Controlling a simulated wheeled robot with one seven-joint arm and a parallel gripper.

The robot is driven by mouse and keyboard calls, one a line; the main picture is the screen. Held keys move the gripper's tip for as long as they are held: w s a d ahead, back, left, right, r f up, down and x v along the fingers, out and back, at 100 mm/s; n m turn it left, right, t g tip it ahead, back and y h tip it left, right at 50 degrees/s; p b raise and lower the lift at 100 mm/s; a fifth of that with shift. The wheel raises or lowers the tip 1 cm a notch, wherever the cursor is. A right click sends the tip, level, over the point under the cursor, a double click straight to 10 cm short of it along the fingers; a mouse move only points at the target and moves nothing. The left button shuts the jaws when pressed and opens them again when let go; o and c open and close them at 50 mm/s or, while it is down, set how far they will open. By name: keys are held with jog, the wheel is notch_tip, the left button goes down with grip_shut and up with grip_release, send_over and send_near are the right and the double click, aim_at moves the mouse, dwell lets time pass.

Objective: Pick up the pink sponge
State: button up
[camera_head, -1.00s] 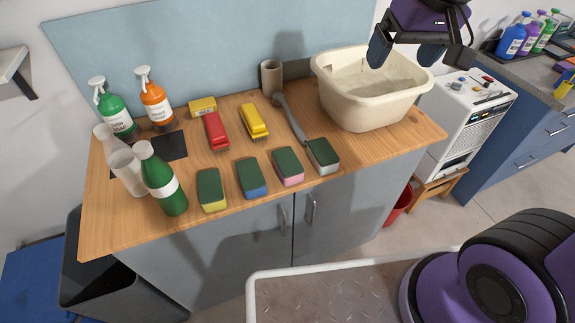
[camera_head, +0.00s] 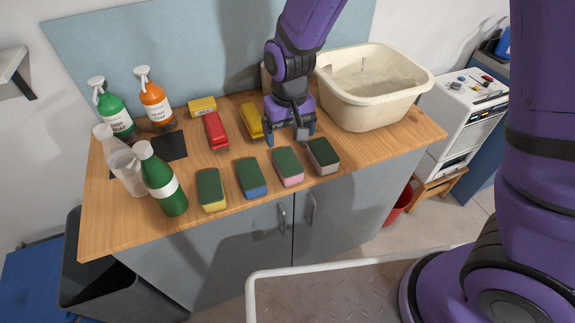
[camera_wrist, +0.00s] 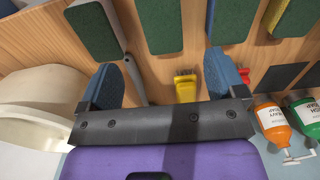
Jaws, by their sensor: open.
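The pink sponge (camera_head: 288,168) lies on the wooden counter with its dark green scouring side up. It is in a row of sponges, between the blue sponge (camera_head: 252,179) and the grey sponge (camera_head: 323,158). My gripper (camera_head: 287,138) is open and empty, pointing down above the counter, just behind the pink sponge towards the wall. In the wrist view the green top of the pink sponge (camera_wrist: 160,25) shows ahead of and between the open fingers (camera_wrist: 161,75); its pink side is hidden there.
A yellow sponge (camera_head: 211,190) ends the row. A dish brush, partly hidden by my gripper in the head view, shows its handle (camera_wrist: 133,78) in the wrist view. Red (camera_head: 215,132) and yellow (camera_head: 250,121) brushes, a cream basin (camera_head: 370,100) and several bottles (camera_head: 165,185) stand around.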

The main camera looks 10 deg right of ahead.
aim_at(287, 160)
jog(key=shift+w+a+f, duration=0.1)
jog(key=shift+f, duration=2.6)
jog(key=shift+w+a+f, duration=0.1)
jog(key=shift+f, duration=2.55)
jog(key=c, duration=1.1)
jog(key=shift+o, duration=0.2)
jog(key=shift+r, duration=0.15)
